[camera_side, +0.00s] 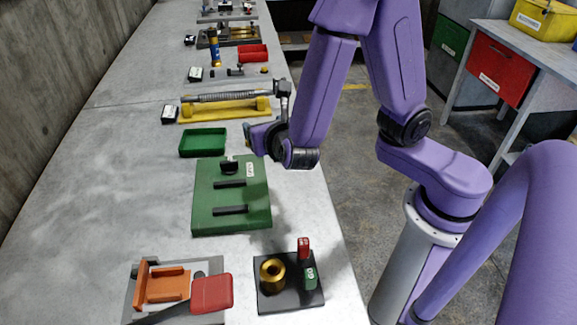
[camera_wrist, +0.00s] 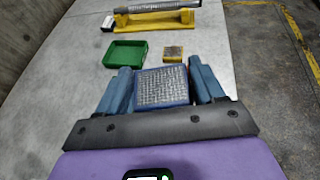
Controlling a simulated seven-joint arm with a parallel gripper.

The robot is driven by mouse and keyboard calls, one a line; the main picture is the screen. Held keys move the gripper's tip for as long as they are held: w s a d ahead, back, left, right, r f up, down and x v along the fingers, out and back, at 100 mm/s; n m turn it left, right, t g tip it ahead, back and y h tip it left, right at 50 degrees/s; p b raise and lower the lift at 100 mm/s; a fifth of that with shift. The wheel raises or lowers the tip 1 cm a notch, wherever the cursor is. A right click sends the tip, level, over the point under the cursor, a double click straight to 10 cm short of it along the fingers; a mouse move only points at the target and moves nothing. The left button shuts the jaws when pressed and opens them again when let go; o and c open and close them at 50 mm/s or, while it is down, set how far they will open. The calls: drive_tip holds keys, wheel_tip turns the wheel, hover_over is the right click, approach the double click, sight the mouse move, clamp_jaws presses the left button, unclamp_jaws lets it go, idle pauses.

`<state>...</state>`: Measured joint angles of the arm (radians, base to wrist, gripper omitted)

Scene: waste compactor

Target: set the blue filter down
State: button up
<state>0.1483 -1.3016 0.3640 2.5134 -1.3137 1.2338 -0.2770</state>
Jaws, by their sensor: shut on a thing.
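The blue filter (camera_wrist: 162,88), a square grey mesh in a blue frame, sits between the two blue fingers of my gripper (camera_wrist: 161,74) in the wrist view. My gripper is shut on it from both sides. A small yellow-framed filter (camera_wrist: 173,52) lies on the table just beyond it. In the side view my gripper (camera_side: 259,139) is low over the table near its right edge, right of the green tray (camera_side: 203,152). The blue filter is hard to make out there. I cannot tell whether it touches the table.
The green tray (camera_wrist: 127,62) is empty. A yellow stand (camera_side: 226,109) with a metal tube lies beyond it. A green panel with black handles (camera_side: 231,221) is on the near side. The table's left half (camera_side: 120,165) is clear.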

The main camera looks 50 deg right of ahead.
drive_tip(key=w+d+r+n+y, duration=0.1)
drive_tip(key=w+d+r, duration=0.1)
drive_tip(key=w+d, duration=0.1)
drive_tip(key=w+d+r+n+t+y, duration=0.1)
drive_tip(key=w+d+r+n+y, duration=0.1)
drive_tip(key=d, duration=0.3)
drive_tip(key=shift+w+d+r, duration=0.25)
drive_tip(key=shift+w+d, duration=0.05)
drive_tip(key=shift+w, duration=0.35)
drive_tip(key=shift+w, duration=0.1)
